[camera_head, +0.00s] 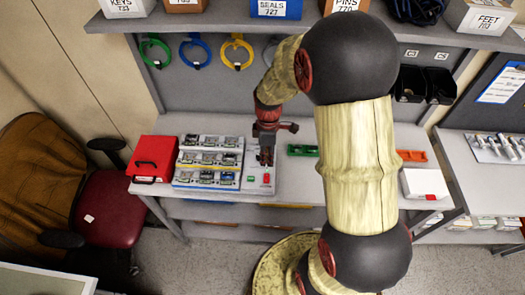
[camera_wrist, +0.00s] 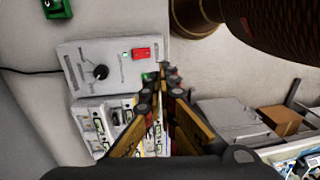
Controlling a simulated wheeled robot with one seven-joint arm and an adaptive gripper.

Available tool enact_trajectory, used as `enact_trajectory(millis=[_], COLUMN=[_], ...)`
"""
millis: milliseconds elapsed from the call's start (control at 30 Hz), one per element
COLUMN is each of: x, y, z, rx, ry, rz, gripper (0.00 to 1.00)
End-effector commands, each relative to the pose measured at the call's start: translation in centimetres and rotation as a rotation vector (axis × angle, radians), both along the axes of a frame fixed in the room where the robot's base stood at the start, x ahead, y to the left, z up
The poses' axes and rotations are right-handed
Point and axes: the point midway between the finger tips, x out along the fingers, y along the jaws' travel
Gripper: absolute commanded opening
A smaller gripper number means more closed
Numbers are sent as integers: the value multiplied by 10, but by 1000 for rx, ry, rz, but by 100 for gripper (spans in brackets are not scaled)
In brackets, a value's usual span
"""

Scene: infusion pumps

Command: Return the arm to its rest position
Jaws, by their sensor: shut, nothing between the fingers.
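My arm rises through the middle of the head view and reaches over the bench. My gripper (camera_head: 266,158) is above the back part of a grey control panel (camera_head: 259,186), beside the rack of infusion pumps (camera_head: 208,162). In the wrist view my gripper (camera_wrist: 166,80) has its fingers closed together, with nothing seen between them. The panel (camera_wrist: 122,55) there shows a black knob (camera_wrist: 101,72), a red switch (camera_wrist: 141,53) and a green button. I cannot tell how high the fingertips are above the panel.
A red case (camera_head: 153,158) stands left of the pumps. Green (camera_head: 303,150) and orange (camera_head: 411,155) trays and a white box (camera_head: 424,183) are on the bench to the right. A shelf (camera_head: 222,22) with labelled boxes hangs above. A chair (camera_head: 105,205) stands at the left.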

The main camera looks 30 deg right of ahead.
Motion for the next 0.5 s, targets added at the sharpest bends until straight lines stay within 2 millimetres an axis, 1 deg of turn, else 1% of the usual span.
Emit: enact_trajectory(millis=[300,367,433,500], x=[0,0,-3,-13], y=[0,0,1,3], z=[0,0,0,-3], rx=[-3,-7,-15,-24], ry=[2,7,20,51], rz=[-26,-72,-157,-264], gripper=[0,0,0,0])
